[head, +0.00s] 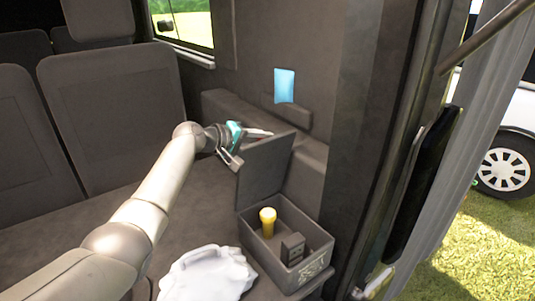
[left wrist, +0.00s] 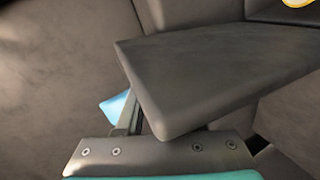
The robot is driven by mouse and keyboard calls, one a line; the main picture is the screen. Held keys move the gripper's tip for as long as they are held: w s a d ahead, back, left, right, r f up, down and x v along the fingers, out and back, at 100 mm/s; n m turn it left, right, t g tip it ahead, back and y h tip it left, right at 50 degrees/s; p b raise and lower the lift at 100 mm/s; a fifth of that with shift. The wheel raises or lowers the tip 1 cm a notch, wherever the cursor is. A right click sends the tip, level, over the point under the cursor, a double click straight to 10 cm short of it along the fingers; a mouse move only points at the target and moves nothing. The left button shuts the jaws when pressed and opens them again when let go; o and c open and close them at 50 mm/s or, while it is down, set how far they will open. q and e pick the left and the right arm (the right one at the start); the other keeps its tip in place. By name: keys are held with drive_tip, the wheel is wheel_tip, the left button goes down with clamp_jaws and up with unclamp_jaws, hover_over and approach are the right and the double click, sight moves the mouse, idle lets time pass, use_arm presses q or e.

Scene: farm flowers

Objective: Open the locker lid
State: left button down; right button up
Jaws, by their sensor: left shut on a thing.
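The locker is a dark grey open-topped box (head: 265,253) at the lower middle of the head view. Its lid (head: 265,168) stands raised, close to upright, at the back left of the box. My left gripper (head: 246,146) is at the lid's upper left edge and is shut on it. In the left wrist view the lid (left wrist: 205,65) fills the middle, with its corner by the gripper's base plate. Inside the box are a yellow flashlight-like object (head: 267,222) and a small dark block (head: 292,249). My right gripper is not in view.
A crumpled white item (head: 207,273) lies left of the box. Grey seats (head: 112,110) stand at the left. A light blue card (head: 284,86) is on the wall behind the lid. The door frame (head: 400,150) bounds the right side, with grass and a car outside.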

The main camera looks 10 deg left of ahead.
use_arm(q)
drive_tip(key=shift+w+a+f, duration=0.1)
drive_tip(key=shift+w+a, duration=0.45)
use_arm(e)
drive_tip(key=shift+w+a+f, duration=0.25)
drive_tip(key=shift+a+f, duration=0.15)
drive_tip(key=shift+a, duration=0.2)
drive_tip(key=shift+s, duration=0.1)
use_arm(q)
drive_tip(key=c, duration=0.6)
unclamp_jaws()
drive_tip(key=shift+n, duration=0.3)
drive_tip(key=shift+o, duration=0.2)
drive_tip(key=shift+a, duration=0.1)
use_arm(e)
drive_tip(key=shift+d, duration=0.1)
use_arm(q)
drive_tip(key=p+v, duration=0.2)
drive_tip(key=v, duration=1.3)
drive_tip(key=shift+a+p, duration=0.15)
drive_tip(key=shift+p, duration=0.2)
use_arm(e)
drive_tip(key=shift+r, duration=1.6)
